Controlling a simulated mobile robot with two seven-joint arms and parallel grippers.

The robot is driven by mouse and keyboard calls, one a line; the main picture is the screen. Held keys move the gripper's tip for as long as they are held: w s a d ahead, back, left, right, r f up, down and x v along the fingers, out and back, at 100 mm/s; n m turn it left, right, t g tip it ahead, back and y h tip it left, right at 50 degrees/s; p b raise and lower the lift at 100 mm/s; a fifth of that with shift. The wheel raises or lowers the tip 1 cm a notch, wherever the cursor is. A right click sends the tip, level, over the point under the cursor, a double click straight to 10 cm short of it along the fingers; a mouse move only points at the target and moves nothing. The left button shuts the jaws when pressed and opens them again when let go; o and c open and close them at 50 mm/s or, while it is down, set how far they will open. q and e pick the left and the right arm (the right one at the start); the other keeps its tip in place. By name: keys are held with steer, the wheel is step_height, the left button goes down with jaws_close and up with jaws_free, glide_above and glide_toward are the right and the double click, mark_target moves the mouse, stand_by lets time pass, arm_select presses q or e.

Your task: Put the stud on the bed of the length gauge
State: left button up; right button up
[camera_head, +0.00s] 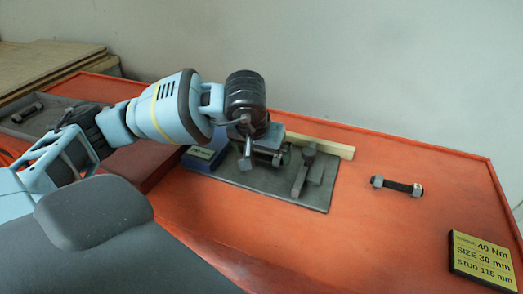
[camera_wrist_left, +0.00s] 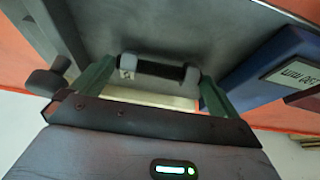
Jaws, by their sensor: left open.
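My left gripper (camera_head: 258,146) hangs over the grey plate of the length gauge (camera_head: 318,202), beside its blue box (camera_head: 202,157). In the left wrist view, its two green fingers (camera_wrist_left: 158,75) are apart. A dark stud (camera_wrist_left: 160,68) with a light grey nut at each end lies between or just beyond the fingertips, over the grey plate (camera_wrist_left: 200,25); contact with the bed cannot be told. The blue box (camera_wrist_left: 270,65) with its display is at the right there. Another dark stud with grey nuts (camera_head: 397,186) lies on the orange bench, right of the plate. My right gripper is not seen.
A pale rail (camera_head: 325,146) runs behind the gauge, and grey blocks (camera_head: 304,170) stand on its plate. A black and yellow sign (camera_head: 482,260) reads 40 Nm, size 30 mm, stud 115 mm. A grey tray (camera_head: 28,113) is at the far left. The bench front is clear.

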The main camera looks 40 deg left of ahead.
arm_select(q)
steer(key=v, duration=1.2)
stand_by(0.6)
